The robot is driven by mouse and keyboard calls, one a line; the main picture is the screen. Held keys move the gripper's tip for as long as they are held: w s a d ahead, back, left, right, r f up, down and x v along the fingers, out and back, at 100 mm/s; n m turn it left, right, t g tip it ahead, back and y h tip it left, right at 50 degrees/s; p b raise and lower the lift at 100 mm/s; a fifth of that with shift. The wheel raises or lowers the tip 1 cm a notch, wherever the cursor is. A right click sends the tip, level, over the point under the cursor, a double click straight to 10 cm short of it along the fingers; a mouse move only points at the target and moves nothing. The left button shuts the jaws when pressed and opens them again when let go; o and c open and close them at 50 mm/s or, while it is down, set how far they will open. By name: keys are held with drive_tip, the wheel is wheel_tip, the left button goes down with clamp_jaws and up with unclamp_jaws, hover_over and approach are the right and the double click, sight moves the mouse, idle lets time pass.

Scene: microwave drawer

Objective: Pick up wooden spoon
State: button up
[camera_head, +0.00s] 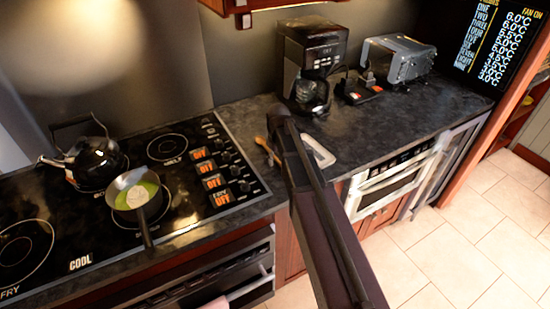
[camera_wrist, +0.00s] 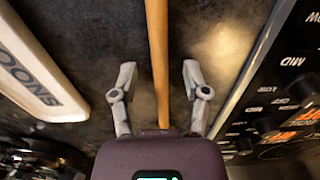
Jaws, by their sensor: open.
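The wooden spoon (camera_wrist: 157,45) shows in the wrist view as a long tan handle running upright through the middle. Its head is out of that view. In the head view a small tan part of the spoon (camera_head: 263,145) shows on the dark counter, left of my arm. My gripper (camera_wrist: 159,75) is open, with one finger on each side of the handle and a gap to both. The handle's near end passes out of sight behind my gripper's body. In the head view my arm hides the gripper's fingers.
A white spoon rest lettered "SPOONS" (camera_wrist: 40,75) lies left of the handle. The cooktop (camera_wrist: 285,110) is close on the right. A pan (camera_head: 135,190) and kettle (camera_head: 94,160) stand on it. A coffee maker (camera_head: 312,60) and toaster (camera_head: 398,60) stand farther back.

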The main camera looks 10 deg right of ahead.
sight(278, 160)
idle(0.4)
clamp_jaws()
drive_tip(key=shift+r, duration=0.1)
wheel_tip(278, 160, up, 3)
drive_tip(key=p, duration=0.3)
drive_tip(key=shift+r+p, duration=0.2)
drive_tip(key=shift+p, duration=0.1)
drive_tip(key=s, duration=0.5)
drive_tip(key=s+a+r+p, duration=0.1)
drive_tip(key=s, duration=0.4)
drive_tip(key=s+a, duration=0.1)
drive_tip(key=s, duration=0.5)
drive_tip(key=shift+a+r, duration=0.2)
drive_tip(key=shift+a, duration=0.05)
drive_tip(key=shift+s, duration=0.1)
